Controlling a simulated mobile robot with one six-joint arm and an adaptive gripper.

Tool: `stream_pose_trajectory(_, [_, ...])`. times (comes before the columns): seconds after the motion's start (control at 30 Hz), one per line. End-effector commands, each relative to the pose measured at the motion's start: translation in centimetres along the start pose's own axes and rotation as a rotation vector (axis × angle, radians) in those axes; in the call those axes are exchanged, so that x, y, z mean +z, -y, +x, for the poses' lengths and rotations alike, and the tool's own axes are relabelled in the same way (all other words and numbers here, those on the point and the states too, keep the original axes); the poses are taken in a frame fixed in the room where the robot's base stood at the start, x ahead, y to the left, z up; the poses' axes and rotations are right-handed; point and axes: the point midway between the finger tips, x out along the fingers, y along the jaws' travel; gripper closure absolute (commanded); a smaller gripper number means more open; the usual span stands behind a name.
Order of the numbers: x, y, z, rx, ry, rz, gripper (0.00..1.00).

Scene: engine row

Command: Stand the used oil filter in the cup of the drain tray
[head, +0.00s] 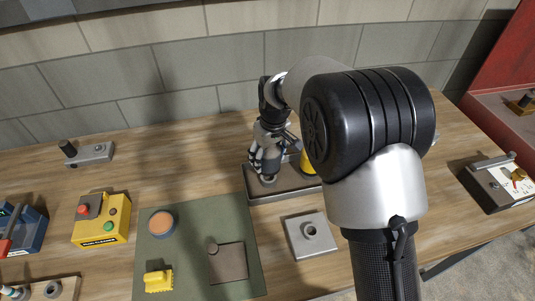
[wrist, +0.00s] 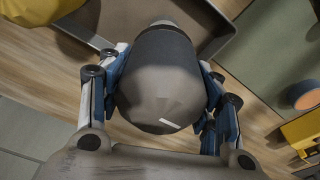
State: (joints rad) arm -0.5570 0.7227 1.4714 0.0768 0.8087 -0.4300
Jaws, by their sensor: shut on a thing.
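My gripper (head: 267,163) points down over the left part of the dark grey drain tray (head: 290,193). In the wrist view its blue-padded fingers are shut on both sides of the used oil filter (wrist: 165,85), a dark grey rounded can with a small pale mark. The tray (wrist: 222,42) shows beyond the filter there. In the head view the filter is mostly hidden by the fingers. The cup cannot be made out, and I cannot tell whether the filter touches the tray. My arm hides the tray's right part.
A yellow object (head: 307,162) stands at the tray beside my gripper. A grey plate with a round boss (head: 311,236) lies in front. A green mat (head: 190,225) holds an orange-topped disc (head: 161,222), a brown pad (head: 228,263) and a yellow brush-like piece (head: 158,281). A yellow button box (head: 101,221) stands left.

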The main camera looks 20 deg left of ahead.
Motion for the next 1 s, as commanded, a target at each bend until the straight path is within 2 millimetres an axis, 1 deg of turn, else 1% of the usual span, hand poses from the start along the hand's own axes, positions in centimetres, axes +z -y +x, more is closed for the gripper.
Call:
stream_pose_trajectory(0.7, [0.5, 0.0, 3.6, 0.0, -0.001, 0.0, 0.68])
stream_pose_trajectory(1.0, [0.6, 0.0, 4.1, 0.0, -0.001, 0.0, 0.68])
